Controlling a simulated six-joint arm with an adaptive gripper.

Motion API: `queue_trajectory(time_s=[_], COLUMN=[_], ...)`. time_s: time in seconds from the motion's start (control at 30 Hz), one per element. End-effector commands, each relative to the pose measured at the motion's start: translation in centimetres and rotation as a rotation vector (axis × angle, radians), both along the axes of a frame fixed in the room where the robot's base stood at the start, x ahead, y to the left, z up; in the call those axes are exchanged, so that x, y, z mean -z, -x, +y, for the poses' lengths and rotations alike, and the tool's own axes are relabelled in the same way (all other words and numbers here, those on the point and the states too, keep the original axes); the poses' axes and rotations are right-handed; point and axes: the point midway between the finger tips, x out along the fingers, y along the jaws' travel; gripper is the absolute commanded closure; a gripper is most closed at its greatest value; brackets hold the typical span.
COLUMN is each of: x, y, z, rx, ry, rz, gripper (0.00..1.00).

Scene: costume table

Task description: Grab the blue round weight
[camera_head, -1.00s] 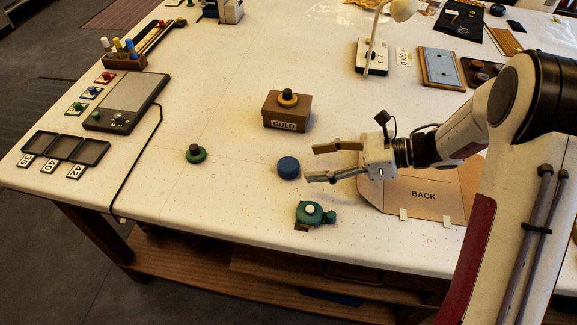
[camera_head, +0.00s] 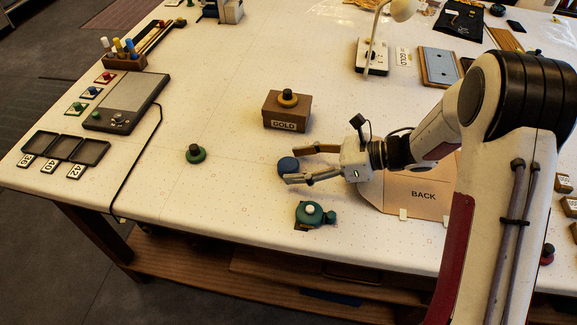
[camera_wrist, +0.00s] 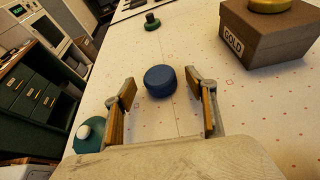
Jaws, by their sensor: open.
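The blue round weight (camera_head: 286,165) is a short dark blue disc standing on the white table. In the wrist view the blue weight (camera_wrist: 160,81) is near the middle, just ahead of and between my two fingertips. My gripper (camera_head: 289,164) reaches in low from the right with its fingers spread apart. In the wrist view my gripper (camera_wrist: 167,84) is open, with one finger to each side of the weight and visible gaps. In the head view the fingers partly cover the weight's right side.
A brown GOLD box (camera_head: 287,111) with a dark and yellow knob stands behind my gripper. A teal tape-like device (camera_head: 311,214) sits close in front. A green knobbed weight (camera_head: 195,154) stands to the left. A BACK pattern piece (camera_head: 421,195) lies under my arm.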

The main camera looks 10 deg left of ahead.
Motion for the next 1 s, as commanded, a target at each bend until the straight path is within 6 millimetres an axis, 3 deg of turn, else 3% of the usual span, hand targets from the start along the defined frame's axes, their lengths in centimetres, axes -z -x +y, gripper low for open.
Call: queue_trajectory(time_s=[0.2,0.67,0.87,1.0], x=[0.41,0.42,0.42,0.36], y=[0.01,-0.01,0.00,-0.01], z=[1.10,1.08,1.08,1.08], rx=[0.000,0.000,0.000,0.000], ry=[0.000,0.000,0.000,-0.001], rz=[-0.001,-0.001,-0.001,-0.001], gripper=[0.44,0.44,0.91,0.94])
